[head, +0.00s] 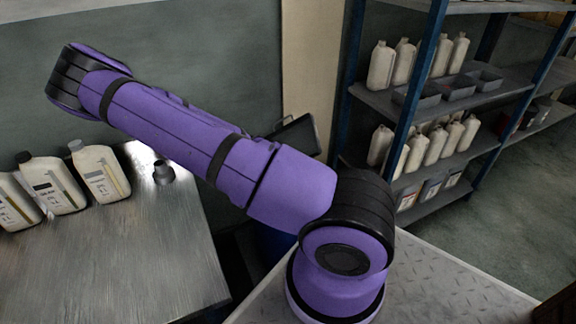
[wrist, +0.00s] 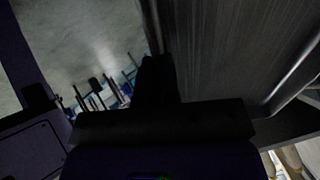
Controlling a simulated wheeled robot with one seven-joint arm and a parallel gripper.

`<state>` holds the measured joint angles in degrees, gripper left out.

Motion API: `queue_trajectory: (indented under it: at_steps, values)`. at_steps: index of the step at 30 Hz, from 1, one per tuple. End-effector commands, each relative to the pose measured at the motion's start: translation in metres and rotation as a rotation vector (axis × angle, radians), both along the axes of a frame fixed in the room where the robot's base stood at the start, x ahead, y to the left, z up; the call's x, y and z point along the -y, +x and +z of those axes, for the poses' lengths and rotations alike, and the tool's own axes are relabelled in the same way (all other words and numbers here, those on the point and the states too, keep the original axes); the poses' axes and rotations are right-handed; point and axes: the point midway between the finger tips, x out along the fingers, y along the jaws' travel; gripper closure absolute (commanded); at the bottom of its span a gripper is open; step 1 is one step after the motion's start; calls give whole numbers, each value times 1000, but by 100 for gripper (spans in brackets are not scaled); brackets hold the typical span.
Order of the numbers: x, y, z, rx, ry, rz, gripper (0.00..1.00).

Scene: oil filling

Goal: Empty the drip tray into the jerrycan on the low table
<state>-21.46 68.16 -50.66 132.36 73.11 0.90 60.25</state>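My gripper (wrist: 155,85) shows only in the wrist view, as a dark shape at the lower middle. I cannot tell whether it is open or shut, or whether it holds anything. In the head view it is out of sight. A dark, tilted, flat-sided thing (head: 298,134) shows behind my purple arm; it may be the drip tray, but most of it is hidden. The low metal table (head: 120,265) stands at the left. White containers (head: 53,184) stand upright along its left side; I cannot tell which is the jerrycan.
A small dark funnel-like piece (head: 163,172) sits near the table's back edge. A blue-post shelf (head: 375,98) with white bottles and grey bins stands at the right. Something dark blue (head: 272,242) is partly hidden beneath my arm. The table's front half is clear.

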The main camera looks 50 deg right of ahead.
Motion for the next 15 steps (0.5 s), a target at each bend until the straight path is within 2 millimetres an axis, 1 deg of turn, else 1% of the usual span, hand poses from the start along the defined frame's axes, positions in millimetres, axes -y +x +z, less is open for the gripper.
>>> queue_trajectory:
  at_steps: [15]
  values:
    - [-2,-1,0,-16,-28,2,100]
